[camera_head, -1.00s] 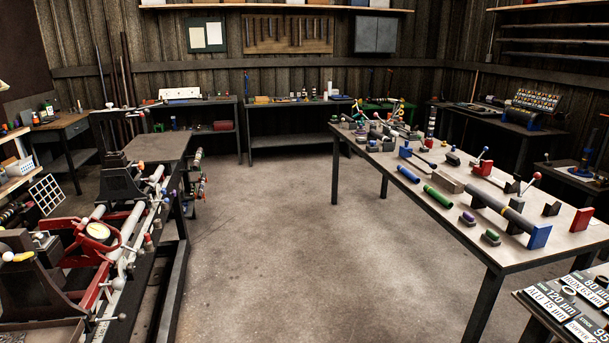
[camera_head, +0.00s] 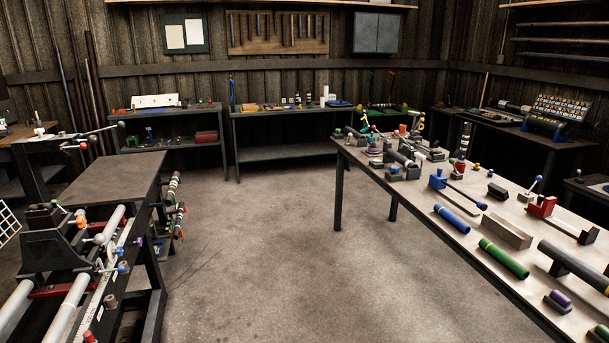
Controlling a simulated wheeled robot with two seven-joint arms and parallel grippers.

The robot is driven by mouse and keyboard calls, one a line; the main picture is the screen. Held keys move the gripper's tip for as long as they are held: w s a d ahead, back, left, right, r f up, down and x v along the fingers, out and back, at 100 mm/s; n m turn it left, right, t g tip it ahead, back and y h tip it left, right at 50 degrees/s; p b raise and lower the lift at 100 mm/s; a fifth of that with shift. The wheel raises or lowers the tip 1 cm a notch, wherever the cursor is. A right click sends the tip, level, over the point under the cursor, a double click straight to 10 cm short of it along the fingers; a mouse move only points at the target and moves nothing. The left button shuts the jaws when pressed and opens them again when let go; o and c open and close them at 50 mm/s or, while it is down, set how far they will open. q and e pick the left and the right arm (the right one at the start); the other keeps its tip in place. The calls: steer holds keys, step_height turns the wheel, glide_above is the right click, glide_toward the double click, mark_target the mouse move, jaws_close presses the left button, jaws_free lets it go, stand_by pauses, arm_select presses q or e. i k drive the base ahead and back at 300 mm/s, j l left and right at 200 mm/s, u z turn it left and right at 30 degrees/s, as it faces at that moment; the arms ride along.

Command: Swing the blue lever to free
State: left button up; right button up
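Several blue parts show, and I cannot tell which one is the blue lever. A small blue-tipped handle (camera_head: 122,267) sits on the side of the lathe (camera_head: 66,290) at the lower left. A blue block with a dark rod ending in a knob (camera_head: 437,180) stands on the long table at the right. Neither of my grippers is in view.
The long table (camera_head: 405,185) at the right holds a blue cylinder (camera_head: 452,218), a green cylinder (camera_head: 503,258) and other parts. A dark bench (camera_head: 110,178) adjoins the lathe. Open concrete floor (camera_head: 265,250) lies between them. Workbenches line the back wall.

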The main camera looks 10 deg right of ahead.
mark_target(539, 178)
steer(key=i, duration=1.7)
steer(key=i+z, duration=0.35)
steer(key=i+j+z, duration=0.15)
steer(key=z, duration=0.2)
steer(key=i+j+z, duration=0.2)
steer(key=i+z, duration=0.15)
